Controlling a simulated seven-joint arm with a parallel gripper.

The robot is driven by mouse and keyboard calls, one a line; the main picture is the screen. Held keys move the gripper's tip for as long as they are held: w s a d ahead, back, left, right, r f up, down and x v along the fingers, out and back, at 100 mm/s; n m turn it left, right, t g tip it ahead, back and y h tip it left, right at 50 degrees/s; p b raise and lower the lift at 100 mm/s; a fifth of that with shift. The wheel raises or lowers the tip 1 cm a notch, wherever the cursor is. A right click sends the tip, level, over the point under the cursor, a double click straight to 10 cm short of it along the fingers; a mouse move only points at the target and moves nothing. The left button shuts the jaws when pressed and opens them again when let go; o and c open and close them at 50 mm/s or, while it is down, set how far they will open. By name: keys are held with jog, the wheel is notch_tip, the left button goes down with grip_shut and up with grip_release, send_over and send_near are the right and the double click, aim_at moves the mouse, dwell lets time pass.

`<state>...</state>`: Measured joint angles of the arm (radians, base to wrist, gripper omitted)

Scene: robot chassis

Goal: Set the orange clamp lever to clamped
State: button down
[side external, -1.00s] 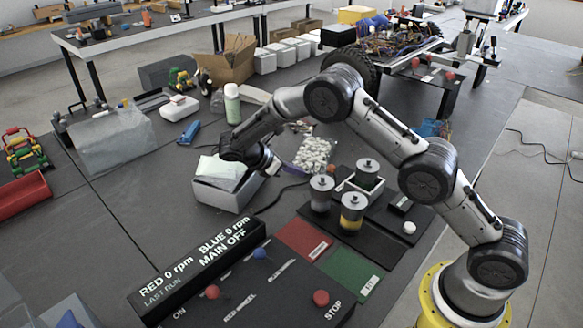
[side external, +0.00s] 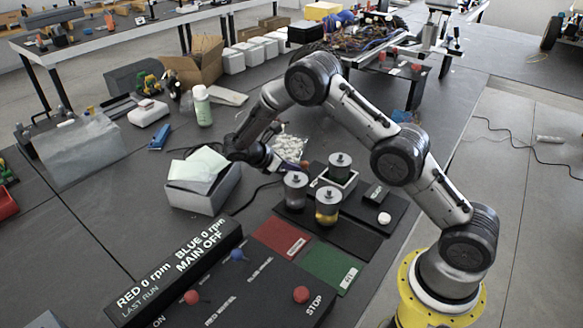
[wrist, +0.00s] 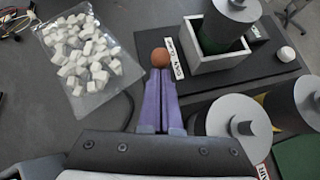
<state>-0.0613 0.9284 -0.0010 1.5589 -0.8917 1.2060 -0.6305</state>
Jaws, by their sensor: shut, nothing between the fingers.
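The orange clamp lever shows in the wrist view as a round orange knob (wrist: 160,57), just beyond my fingertips. It stands beside a white-walled holder (wrist: 222,62) with a grey and green cylinder in it. My gripper (wrist: 160,78) has two purple fingers pressed together, with nothing between them. I cannot tell whether the tips touch the knob. The lever's arm is hidden by the fingers, so its setting is unclear. In the side view, my gripper (side external: 291,166) is low, left of the holder (side external: 334,180); the knob is too small to make out there.
A bag of white pieces (wrist: 78,55) lies left of the fingers. Grey-topped cylinders (wrist: 238,118) stand close on the right. An open box with papers (side external: 203,190) is left of the gripper. A control panel (side external: 245,290) with red and blue knobs is in front.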

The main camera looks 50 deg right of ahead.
jog(key=shift+d+r, duration=0.1)
jog(key=shift+d+r+y, duration=0.15)
jog(key=shift+y, duration=0.15)
jog(key=shift+d+r, duration=0.1)
jog(key=shift+d+r+y, duration=0.3)
jog(key=shift+d+y, duration=0.1)
jog(key=shift+y, duration=0.3)
jog(key=shift+d+r+y, duration=0.3)
jog(key=shift+d+y, duration=0.2)
jog(key=shift+y, duration=0.05)
jog(key=shift+d+r+y, duration=0.25)
jog(key=shift+d+y, duration=0.25)
jog(key=shift+y, duration=0.05)
jog(key=d+y, duration=0.2)
jog(key=y, duration=0.1)
jog(key=shift+r+n, duration=0.25)
jog(key=shift+n, duration=0.15)
jog(key=shift+d+r, duration=0.1)
jog(key=shift+r, duration=0.1)
